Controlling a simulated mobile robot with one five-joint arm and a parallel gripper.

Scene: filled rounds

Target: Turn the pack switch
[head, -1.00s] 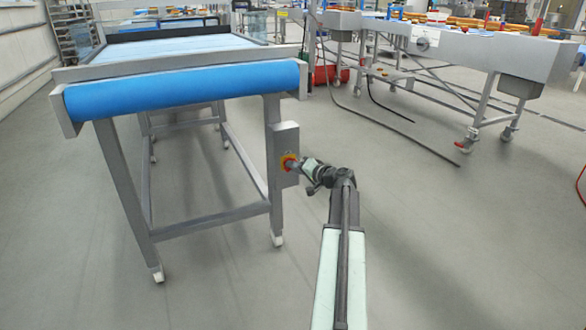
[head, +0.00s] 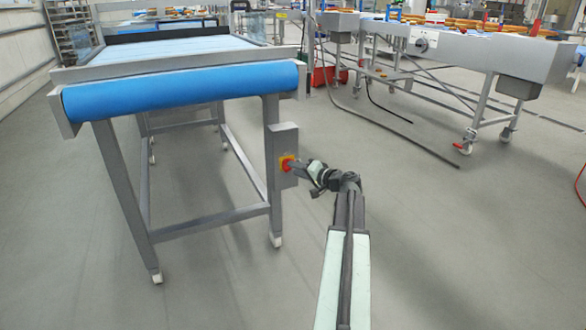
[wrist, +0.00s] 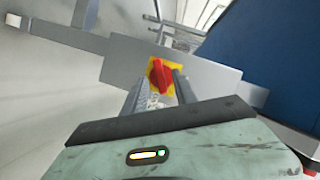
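The pack switch is a red knob (wrist: 160,76) on a yellow plate (wrist: 152,66), fixed to a grey box on the conveyor's leg. In the head view the switch (head: 286,164) is on the right face of that box (head: 281,142). In the wrist view my gripper (wrist: 161,88) is open, with one finger on each side of the line to the knob. The knob shows between and beyond the fingertips, and nothing is held. In the head view my gripper (head: 299,167) is just right of the switch; a small gap seems to separate them.
The conveyor with a blue belt (head: 185,92) stands on grey legs at the left. Another conveyor (head: 470,50) stands at the back right, with a red crate (head: 325,76) near it. Dark cables lie on the floor there. The floor around my arm is clear.

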